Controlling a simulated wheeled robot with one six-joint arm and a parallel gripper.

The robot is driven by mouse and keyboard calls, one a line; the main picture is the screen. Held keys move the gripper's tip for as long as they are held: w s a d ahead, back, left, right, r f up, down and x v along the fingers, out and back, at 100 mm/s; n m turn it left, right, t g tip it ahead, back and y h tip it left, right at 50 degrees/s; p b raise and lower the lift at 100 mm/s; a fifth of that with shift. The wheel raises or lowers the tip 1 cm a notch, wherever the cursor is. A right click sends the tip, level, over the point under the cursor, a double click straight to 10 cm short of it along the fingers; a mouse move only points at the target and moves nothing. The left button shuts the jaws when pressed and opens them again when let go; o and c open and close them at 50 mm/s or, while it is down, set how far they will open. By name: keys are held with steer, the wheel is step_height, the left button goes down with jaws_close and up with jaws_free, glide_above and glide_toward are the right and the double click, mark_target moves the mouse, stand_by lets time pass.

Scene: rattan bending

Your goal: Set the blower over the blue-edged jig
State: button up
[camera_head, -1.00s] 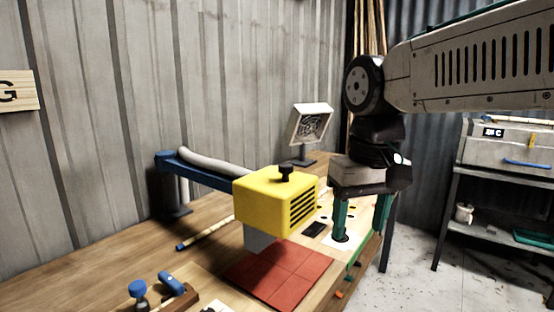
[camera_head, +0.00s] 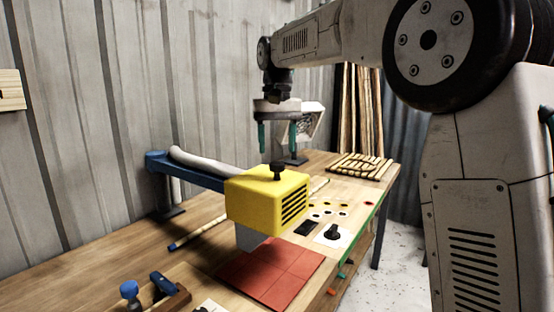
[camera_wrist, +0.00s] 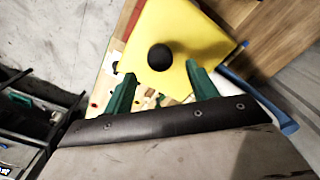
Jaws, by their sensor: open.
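The blower is a yellow box (camera_head: 262,196) with dark vents, a grey nozzle (camera_head: 250,238) beneath, and a black knob (camera_head: 278,169) on top. It sits at the end of a blue swing arm (camera_head: 195,172) with a grey hose. My gripper (camera_head: 278,150) is open and empty, with its green fingers pointing down just above the knob. In the wrist view the knob (camera_wrist: 160,57) lies beyond the open fingertips, roughly between them, on the yellow top (camera_wrist: 175,30). I cannot pick out a blue-edged jig for certain.
A red tiled mat (camera_head: 270,273) lies below and right of the nozzle. A wooden block with blue-handled parts (camera_head: 168,288) is front left. A blue-tipped rod (camera_head: 200,235), a card with a black knob (camera_head: 333,233) and a slatted wooden rack (camera_head: 360,166) share the bench.

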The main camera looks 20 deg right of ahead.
mark_target(277, 163)
steer(key=shift+f, duration=2.3)
steer(key=c, duration=1.2)
steer(key=shift+s, duration=0.1)
jaws_close()
